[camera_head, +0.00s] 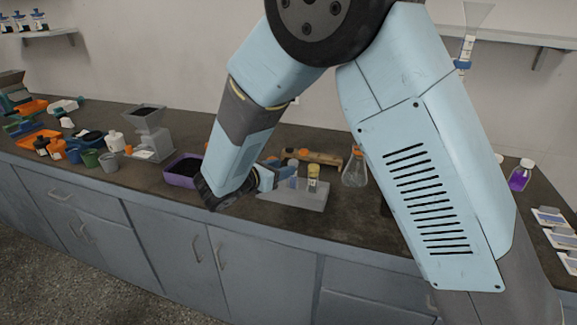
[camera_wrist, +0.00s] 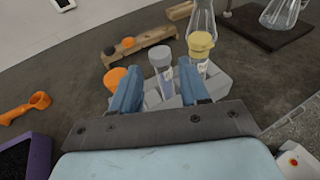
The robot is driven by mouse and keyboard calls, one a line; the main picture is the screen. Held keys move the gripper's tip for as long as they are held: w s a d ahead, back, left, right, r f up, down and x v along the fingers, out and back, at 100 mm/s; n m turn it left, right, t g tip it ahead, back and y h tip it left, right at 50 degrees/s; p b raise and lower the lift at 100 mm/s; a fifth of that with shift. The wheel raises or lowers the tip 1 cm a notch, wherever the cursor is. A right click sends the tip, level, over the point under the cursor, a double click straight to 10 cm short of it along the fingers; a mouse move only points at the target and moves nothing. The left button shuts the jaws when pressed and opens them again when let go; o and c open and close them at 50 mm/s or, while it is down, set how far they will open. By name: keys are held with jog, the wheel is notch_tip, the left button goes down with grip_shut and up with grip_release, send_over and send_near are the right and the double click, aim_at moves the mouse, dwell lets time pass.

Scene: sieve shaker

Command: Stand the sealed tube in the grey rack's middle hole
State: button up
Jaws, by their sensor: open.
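The grey rack (camera_head: 305,196) stands on the bench and also shows in the wrist view (camera_wrist: 222,82). A clear tube with a pale grey cap (camera_wrist: 160,57) is upright at the rack's middle, with its lower part partly hidden. My gripper (camera_wrist: 160,84) is open, with one blue finger on each side of this tube; I cannot tell whether either touches it. A yellow-capped tube (camera_wrist: 200,45) stands at the right of the rack, and an orange cap (camera_wrist: 115,75) shows at the left, partly behind my left finger. My gripper (camera_head: 270,178) reaches the rack from the left in the head view.
A wooden rack (camera_wrist: 140,42) with small black and orange pieces lies behind. A flask (camera_head: 355,172) stands to the right. A purple tray (camera_head: 182,172) of dark material is at the left, and an orange scoop (camera_wrist: 27,108) lies on the bench.

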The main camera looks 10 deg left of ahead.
jog(key=v, duration=0.6)
jog(key=shift+s, duration=0.15)
jog(key=shift+r, duration=0.15)
jog(key=w+d+r+m+g, duration=0.1)
jog(key=d+r+m+g, duration=0.25)
jog(key=d, duration=0.55)
jog(key=d+r+m+g, duration=0.25)
jog(key=d+m, duration=0.25)
jog(key=d, duration=0.4)
jog(key=w+d+r+m+g, duration=0.1)
jog(key=d+r+m+g, duration=0.25)
jog(key=d, duration=0.55)
jog(key=s+d+r+m+y, duration=0.3)
jog(key=s+d+m, duration=0.5)
jog(key=m, duration=0.1)
jog(key=s+d+r+m+t+y, duration=0.1)
jog(key=s+d+r+m+y, duration=0.3)
jog(key=s+d+m, duration=0.5)
jog(key=shift+s+d+m, duration=0.25)
jog(key=shift+d+m, duration=0.05)
